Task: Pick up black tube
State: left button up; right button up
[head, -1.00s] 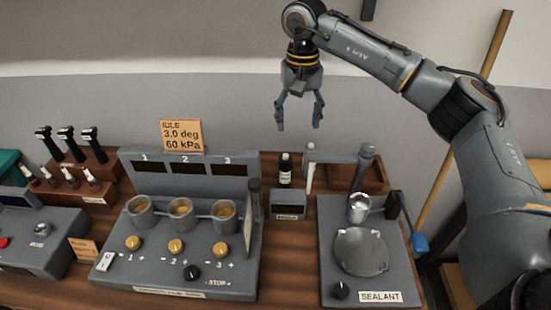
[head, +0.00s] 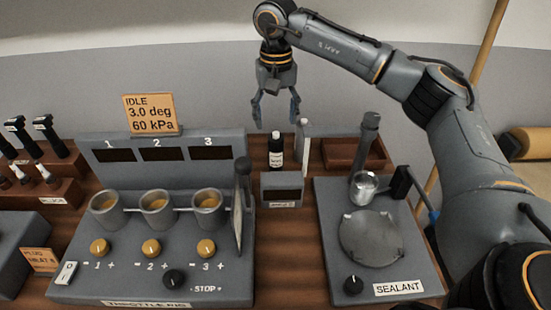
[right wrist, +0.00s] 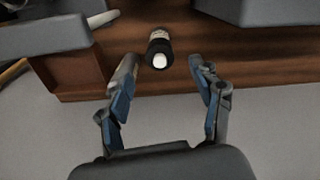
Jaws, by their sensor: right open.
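The black tube (head: 276,152) is a small dark upright bottle with a white label and a white cap. It stands on the wooden bench behind a small grey display box. My right gripper (head: 276,118) is open and empty, pointing down, with its fingertips near the height of the tube's cap in the head view. In the right wrist view the tube (right wrist: 159,50) shows beyond the open fingers (right wrist: 164,80), roughly centred between them and not touched. My left gripper is not in view.
A pale upright rod (head: 303,142) stands close right of the tube. The small display box (head: 282,189) is in front. The throttle rig (head: 150,270) is at left, the sealant station (head: 335,245) at right, and a wooden tray (head: 345,153) behind it.

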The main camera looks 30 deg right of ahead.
aim_at(276, 154)
notch_tip(276, 154, down, 6)
jog(key=shift+f+p, duration=0.1)
jog(key=shift+p, duration=0.55)
jog(key=shift+f, duration=0.6)
jog(key=shift+f+p, duration=0.25)
jog(key=shift+p, duration=0.1)
notch_tip(276, 154, down, 4)
jog(key=shift+r+p, duration=0.15)
jog(key=shift+p, duration=0.7)
jog(key=shift+f, duration=0.45)
grip_shut()
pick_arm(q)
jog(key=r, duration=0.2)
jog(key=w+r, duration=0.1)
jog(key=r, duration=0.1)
pick_arm(e)
jog(key=shift+r, duration=0.15)
